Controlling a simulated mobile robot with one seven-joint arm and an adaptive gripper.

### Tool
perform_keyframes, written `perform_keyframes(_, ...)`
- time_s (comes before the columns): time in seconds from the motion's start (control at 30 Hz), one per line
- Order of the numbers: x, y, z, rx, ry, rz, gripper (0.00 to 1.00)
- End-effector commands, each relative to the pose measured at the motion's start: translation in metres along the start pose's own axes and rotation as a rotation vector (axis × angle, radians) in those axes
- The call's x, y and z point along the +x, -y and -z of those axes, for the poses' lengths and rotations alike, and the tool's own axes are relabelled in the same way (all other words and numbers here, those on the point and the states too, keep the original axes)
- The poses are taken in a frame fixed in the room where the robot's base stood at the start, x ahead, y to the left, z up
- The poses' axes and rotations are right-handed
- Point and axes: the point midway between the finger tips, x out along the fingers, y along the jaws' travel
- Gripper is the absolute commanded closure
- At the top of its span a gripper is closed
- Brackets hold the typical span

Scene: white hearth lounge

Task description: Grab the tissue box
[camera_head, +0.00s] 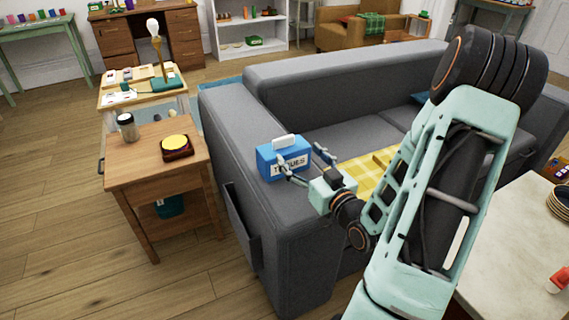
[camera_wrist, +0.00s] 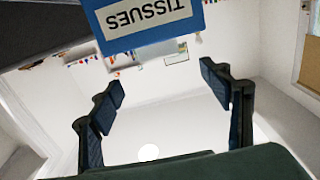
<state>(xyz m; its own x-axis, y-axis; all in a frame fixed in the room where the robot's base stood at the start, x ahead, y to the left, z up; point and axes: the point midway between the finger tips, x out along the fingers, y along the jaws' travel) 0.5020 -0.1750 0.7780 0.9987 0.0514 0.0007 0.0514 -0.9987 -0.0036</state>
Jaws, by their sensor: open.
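The blue tissue box (camera_head: 268,163) with a white "TISSUES" label and a white tissue on top sits on the grey sofa's near armrest. My gripper (camera_head: 300,159) is just to its right in the head view, fingers spread and pointing toward it. In the wrist view the tissue box (camera_wrist: 150,22) appears upside down at the top edge, partly cut off. There my gripper (camera_wrist: 162,82) shows two dark fingers wide apart with nothing between them. The box appears beyond the fingertips, off the centre of the gap. I cannot tell whether a finger touches it.
The grey sofa (camera_head: 312,130) carries a yellow checked cloth (camera_head: 370,168). A wooden side table (camera_head: 150,168) at left holds a jar (camera_head: 127,127) and a dark red item with a yellow top (camera_head: 176,147). A pale table (camera_head: 515,245) stands at right. Open floor lies at lower left.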

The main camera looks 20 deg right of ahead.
Motion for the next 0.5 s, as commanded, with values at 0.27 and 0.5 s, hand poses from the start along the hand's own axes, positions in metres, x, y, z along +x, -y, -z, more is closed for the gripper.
perform_keyframes(0.27,0.042,0.000,0.001,-0.003,-0.003,0.001,0.29)
perform_keyframes(0.5,0.064,0.001,-0.003,-0.003,-0.002,0.002,0.29)
